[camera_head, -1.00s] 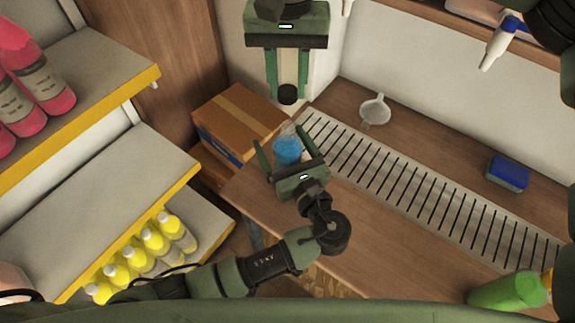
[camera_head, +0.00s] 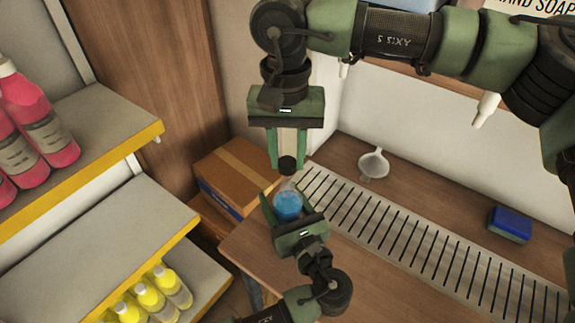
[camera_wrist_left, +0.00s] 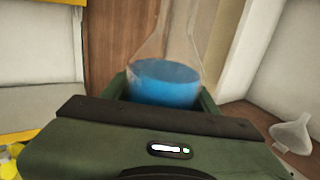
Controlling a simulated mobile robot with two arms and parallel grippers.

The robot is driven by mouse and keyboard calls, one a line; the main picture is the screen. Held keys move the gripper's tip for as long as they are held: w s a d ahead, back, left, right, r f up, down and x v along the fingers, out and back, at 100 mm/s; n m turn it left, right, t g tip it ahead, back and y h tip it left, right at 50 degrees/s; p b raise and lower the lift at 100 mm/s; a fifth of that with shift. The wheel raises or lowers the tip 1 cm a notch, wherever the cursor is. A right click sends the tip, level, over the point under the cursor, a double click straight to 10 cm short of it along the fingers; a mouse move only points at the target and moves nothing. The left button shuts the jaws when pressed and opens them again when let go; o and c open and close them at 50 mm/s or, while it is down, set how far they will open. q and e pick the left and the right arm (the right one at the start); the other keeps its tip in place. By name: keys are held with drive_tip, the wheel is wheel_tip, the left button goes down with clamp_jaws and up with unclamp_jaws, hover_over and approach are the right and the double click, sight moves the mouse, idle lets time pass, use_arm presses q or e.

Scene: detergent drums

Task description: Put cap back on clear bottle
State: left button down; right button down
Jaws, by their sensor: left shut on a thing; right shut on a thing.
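The clear bottle (camera_head: 287,204) is a conical flask with blue liquid inside. My left gripper (camera_head: 286,210) is shut on it and holds it upright near the edge of the wooden counter. In the left wrist view the bottle (camera_wrist_left: 165,82) stands between my left fingers, its top cut off by the frame. The cap is just above the bottle's neck in the head view. Whether it touches the neck I cannot tell.
A cardboard box (camera_head: 238,172) stands behind and left of the bottle. A white funnel (camera_head: 373,164), a slatted drain grate (camera_head: 420,238) and a blue sponge (camera_head: 509,224) are to the right. Shelves with pink bottles (camera_head: 28,110) and yellow bottles (camera_head: 160,290) are on the left.

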sight(287, 174)
drive_tip(key=shift+f, duration=0.95)
drive_tip(key=shift+f, duration=0.9)
drive_tip(key=shift+f, duration=0.6)
